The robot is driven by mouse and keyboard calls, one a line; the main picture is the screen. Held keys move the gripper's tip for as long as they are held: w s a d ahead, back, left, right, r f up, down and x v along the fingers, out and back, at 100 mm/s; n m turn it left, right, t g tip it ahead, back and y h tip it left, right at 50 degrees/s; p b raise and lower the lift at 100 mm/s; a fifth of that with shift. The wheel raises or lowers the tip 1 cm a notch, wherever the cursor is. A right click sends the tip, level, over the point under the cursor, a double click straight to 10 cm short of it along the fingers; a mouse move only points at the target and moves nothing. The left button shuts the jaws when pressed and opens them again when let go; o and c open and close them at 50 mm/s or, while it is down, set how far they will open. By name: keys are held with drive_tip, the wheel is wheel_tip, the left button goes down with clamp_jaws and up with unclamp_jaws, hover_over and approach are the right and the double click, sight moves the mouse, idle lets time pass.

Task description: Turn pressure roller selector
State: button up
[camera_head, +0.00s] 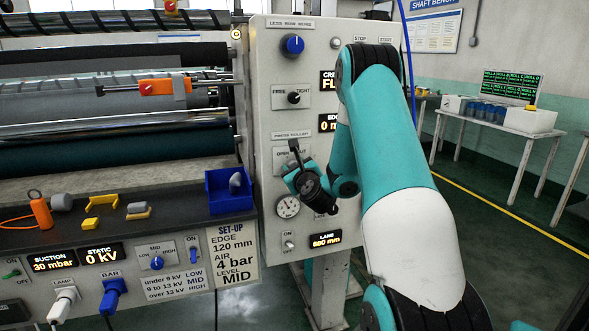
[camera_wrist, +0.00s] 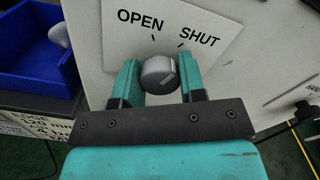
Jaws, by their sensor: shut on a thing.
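The pressure roller selector is a round grey knob (camera_wrist: 158,72) on a white plate marked OPEN and SHUT, in the wrist view. A short tick stands by each word, OPEN to the left and SHUT to the right. My gripper (camera_wrist: 159,80) is shut on the knob, one teal finger on each side. In the head view the PRESS ROLLER plate (camera_head: 281,166) is on the tall grey panel, and my gripper (camera_head: 295,158) hides the knob.
Other controls share the panel: a blue knob (camera_head: 292,45) and a FREE/TIGHT knob (camera_head: 294,97) above, a gauge (camera_head: 288,207) and a small switch (camera_head: 289,244) below. A blue bin (camera_head: 229,191) stands close left on the dark ledge. My arm covers the panel's right side.

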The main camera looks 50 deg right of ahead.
drive_tip(key=n+b, duration=0.1)
drive_tip(key=n, duration=0.4)
drive_tip(key=n+b, duration=0.1)
drive_tip(key=n, duration=0.4)
idle(0.6)
drive_tip(key=o, duration=0.9)
drive_tip(key=shift+a, duration=0.1)
